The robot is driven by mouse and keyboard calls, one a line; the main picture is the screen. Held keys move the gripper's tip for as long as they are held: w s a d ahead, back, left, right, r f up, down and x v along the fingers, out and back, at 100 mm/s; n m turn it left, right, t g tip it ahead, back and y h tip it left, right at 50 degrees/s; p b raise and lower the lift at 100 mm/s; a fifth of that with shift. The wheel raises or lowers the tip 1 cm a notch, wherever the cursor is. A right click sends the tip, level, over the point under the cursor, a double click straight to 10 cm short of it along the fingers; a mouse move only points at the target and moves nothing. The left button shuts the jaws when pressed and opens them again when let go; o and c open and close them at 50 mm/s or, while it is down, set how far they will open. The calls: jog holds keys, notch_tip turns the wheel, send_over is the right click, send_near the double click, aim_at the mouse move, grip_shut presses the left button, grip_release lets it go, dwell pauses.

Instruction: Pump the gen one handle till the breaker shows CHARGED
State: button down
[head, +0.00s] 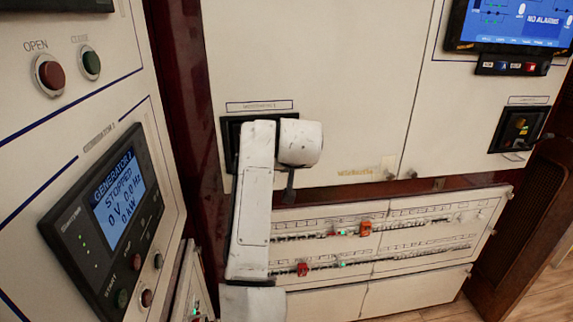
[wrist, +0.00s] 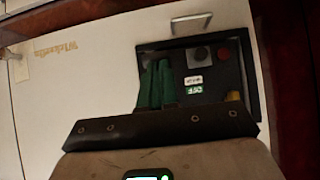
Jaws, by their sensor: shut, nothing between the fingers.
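The black breaker panel (head: 229,132) is set in the white cabinet, mostly behind my arm in the head view. In the wrist view the panel (wrist: 222,58) appears upside down, with a dark button, a red button, a small white tag, a green tag that seems to read OFF, and a yellow part. The tag's small lettering is too blurred to read. A grey loop handle (wrist: 190,20) shows at the panel's edge, apart from my fingers. My gripper (wrist: 157,68) has its green fingers shut and empty, in front of the panel's side.
A second breaker (head: 519,128) is at the right under a blue alarm screen (head: 510,22). A generator panel (head: 112,215) reading STOPPED stands close on the left. Rows of small breakers (head: 345,234) fill the cabinet below. Dark red posts flank the cabinet.

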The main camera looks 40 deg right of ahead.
jog(key=s+a+r+p, duration=0.2)
jog(key=s+a+r, duration=0.2)
jog(key=r, duration=0.7)
jog(key=shift+s+p, duration=0.3)
jog(key=shift+s, duration=0.6)
dwell(0.5)
